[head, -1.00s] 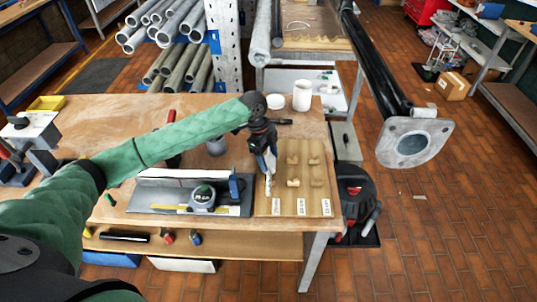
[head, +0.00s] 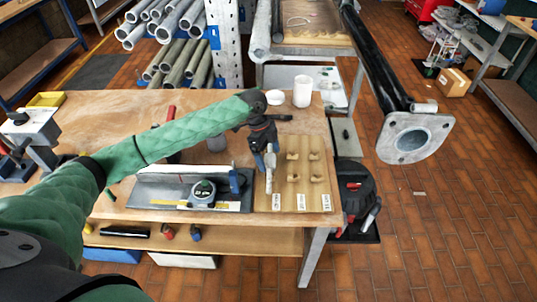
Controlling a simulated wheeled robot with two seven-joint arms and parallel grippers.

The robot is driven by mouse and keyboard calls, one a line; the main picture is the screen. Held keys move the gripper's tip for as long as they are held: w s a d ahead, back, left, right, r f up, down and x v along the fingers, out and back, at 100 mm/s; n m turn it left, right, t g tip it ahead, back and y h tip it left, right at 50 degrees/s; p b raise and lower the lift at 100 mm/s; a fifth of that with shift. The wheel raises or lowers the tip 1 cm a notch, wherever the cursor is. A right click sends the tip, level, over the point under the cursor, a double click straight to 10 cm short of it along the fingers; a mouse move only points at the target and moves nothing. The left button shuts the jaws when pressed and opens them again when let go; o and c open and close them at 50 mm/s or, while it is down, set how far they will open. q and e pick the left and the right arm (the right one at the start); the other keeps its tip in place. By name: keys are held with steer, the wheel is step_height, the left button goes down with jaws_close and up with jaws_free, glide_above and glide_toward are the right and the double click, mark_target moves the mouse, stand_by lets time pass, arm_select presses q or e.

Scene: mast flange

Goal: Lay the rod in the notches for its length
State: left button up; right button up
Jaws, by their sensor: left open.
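A wooden board (head: 311,199) with three labelled columns lies at the right of the bench. Pale notched blocks (head: 292,179) stand in its middle and right columns. A short pale rod (head: 269,184) shows at the left column, lengthwise, just below my left gripper. My left gripper (head: 268,166) points down over this column and is open around or just above the rod's upper end; I cannot tell if they touch. The gripper hides that end and the notches under it. My right gripper is not in view.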

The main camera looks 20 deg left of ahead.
arm_select(q)
steer(key=shift+f, duration=0.1)
steer(key=shift+w+a+r, duration=0.1)
steer(key=shift+r, duration=0.2)
steer(key=shift+w+a+r+b, duration=0.15)
steer(key=shift+r+b, duration=0.25)
steer(key=shift+b, duration=0.1)
steer(key=b+v, duration=0.1)
steer(key=v, duration=0.3)
steer(key=shift+a+r+b, duration=0.1)
steer(key=shift+r+b, duration=0.2)
steer(key=shift+r, duration=0.1)
steer(key=shift+v, duration=0.85)
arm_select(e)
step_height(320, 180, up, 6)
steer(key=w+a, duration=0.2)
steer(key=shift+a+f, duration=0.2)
arm_select(q)
steer(key=shift+f, duration=0.1)
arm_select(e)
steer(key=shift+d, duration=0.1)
